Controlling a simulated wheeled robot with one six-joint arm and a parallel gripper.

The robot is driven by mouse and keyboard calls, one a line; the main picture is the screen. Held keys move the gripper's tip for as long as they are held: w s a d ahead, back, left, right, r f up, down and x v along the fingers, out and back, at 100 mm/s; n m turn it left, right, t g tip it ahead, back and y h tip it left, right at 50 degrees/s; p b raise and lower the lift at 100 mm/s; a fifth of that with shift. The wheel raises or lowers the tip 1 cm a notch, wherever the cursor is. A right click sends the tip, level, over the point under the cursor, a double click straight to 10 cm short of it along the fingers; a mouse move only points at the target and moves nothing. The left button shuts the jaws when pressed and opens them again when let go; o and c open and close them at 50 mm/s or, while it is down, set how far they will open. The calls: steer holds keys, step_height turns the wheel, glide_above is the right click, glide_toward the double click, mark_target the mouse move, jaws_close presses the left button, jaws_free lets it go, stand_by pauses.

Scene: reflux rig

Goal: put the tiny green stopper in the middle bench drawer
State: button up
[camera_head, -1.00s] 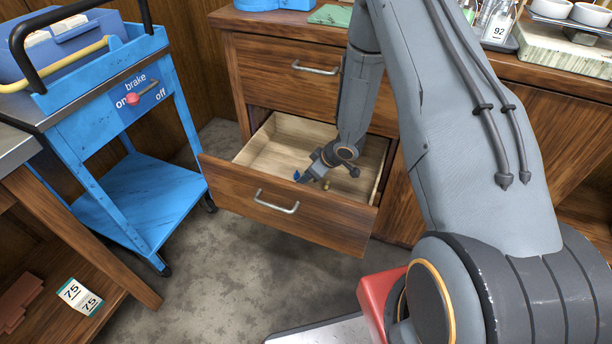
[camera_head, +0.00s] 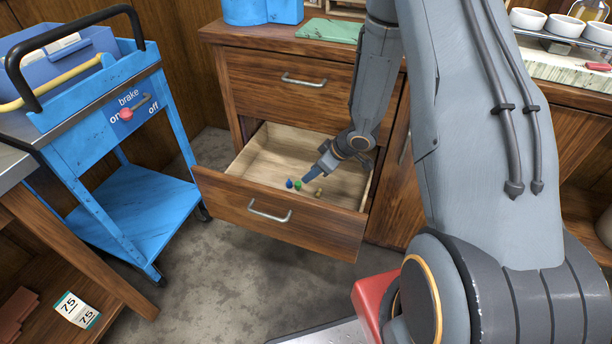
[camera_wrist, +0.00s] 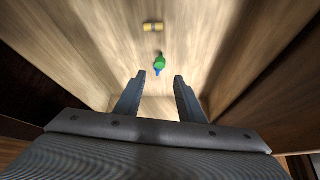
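The middle bench drawer (camera_head: 282,210) is pulled open. The tiny green stopper (camera_head: 298,184) lies on its floor, close beside a small blue stopper (camera_head: 289,183). My gripper (camera_wrist: 159,76) is open and empty, fingers apart. In the head view my gripper (camera_head: 316,172) is over the drawer, seen from behind, close to the stoppers.
A small tan stopper (camera_head: 318,192) lies in the drawer; it also shows in the wrist view (camera_wrist: 153,27). The drawer's side walls stand either side of my gripper. The closed upper drawer (camera_head: 300,88) is above. A blue cart (camera_head: 130,190) stands at the left.

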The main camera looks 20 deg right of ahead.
steer(key=s+r+m+h, duration=0.2)
steer(key=r+h, duration=0.1)
steer(key=r, duration=0.7)
steer(key=s+r+m+h, duration=0.1)
steer(key=s+r+h, duration=0.15)
steer(key=r, duration=0.75)
steer(key=s+a+r+m+g, duration=0.1)
steer(key=s+a+r, duration=0.2)
steer(key=s, duration=0.5)
steer(key=s+a+r+m+g+y, duration=0.1)
steer(key=s+a+r+g, duration=0.1)
steer(key=s, duration=0.6)
steer(key=s+a+r+m+g, duration=0.1)
steer(key=s+a+r, duration=0.4)
steer(key=s, duration=0.3)
steer(key=shift+r+g, duration=0.4)
steer(key=shift+r, duration=0.15)
steer(key=shift+y, duration=0.25)
